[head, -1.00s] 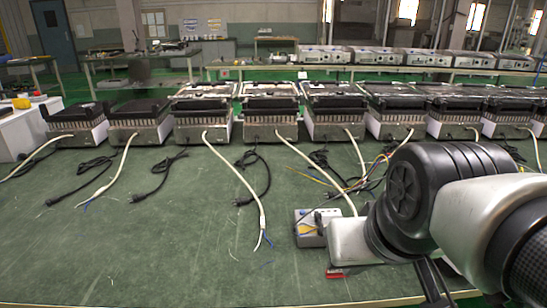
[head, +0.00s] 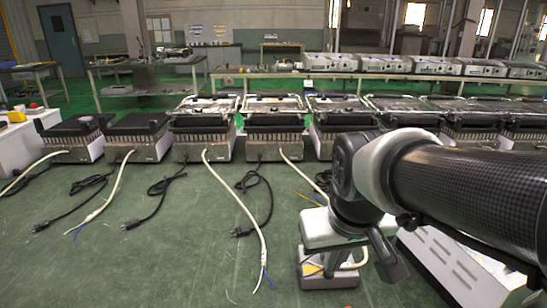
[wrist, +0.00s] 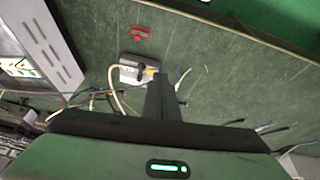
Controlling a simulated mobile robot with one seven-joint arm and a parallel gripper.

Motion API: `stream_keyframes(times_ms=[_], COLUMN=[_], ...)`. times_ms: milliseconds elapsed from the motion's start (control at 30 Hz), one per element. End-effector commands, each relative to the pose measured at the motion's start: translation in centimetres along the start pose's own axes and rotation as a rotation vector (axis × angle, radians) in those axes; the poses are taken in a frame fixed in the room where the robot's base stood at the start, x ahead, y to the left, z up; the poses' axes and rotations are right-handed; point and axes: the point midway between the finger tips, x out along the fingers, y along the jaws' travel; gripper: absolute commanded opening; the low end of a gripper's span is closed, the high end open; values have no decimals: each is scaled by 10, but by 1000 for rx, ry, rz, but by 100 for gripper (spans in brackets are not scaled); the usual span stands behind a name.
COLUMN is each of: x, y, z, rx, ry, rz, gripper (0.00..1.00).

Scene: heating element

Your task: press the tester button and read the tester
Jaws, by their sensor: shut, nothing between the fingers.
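The tester, a small grey-blue box (head: 328,277), sits on the green bench at the lower middle of the head view. My wrist and gripper hide its top and right side there. In the wrist view the tester (wrist: 129,72) lies left of my fingertips, with a yellow patch, a dark plug-like piece and a pale cable on it. I cannot make out its button or any reading. My gripper (wrist: 162,76) is shut and empty, its fingers pointing down toward the bench beside the tester. I cannot tell how high it is above the bench.
A red object (wrist: 140,34) lies beside the tester. A slotted white metal panel (head: 455,268) stands close to its right. Heater units (head: 274,128) line the bench's back, with white cables (head: 237,198) and black plug cords (head: 158,203) in front. The bench's front left is clear.

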Motion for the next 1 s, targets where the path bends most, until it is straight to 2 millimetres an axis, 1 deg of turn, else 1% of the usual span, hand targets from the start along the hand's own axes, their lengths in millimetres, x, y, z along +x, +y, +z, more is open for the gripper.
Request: stream_keyframes(times_ms=[33, 67, 167, 267, 467, 500, 633, 800, 900, 1000], x=[2, 6, 25, 49, 106, 118, 155, 197, 215, 228], y=[-2, -2, 0, 8, 32, 35, 43, 44, 43, 42], z=[-11, -17, -38, -59, -98, -105, -125, -148, -162, -177], rx=[-16, -24, -47, -55, -44, -38, -5, 66, 125, 189], ry=[-31, -44, -79, -95, -84, -78, -44, 26, 79, 138], rz=[1, 3, 14, 28, 18, 6, -54, -171, -249, -326], gripper=[0, 0, 0, 0, 0, 0, 0, 0, 0, 0])
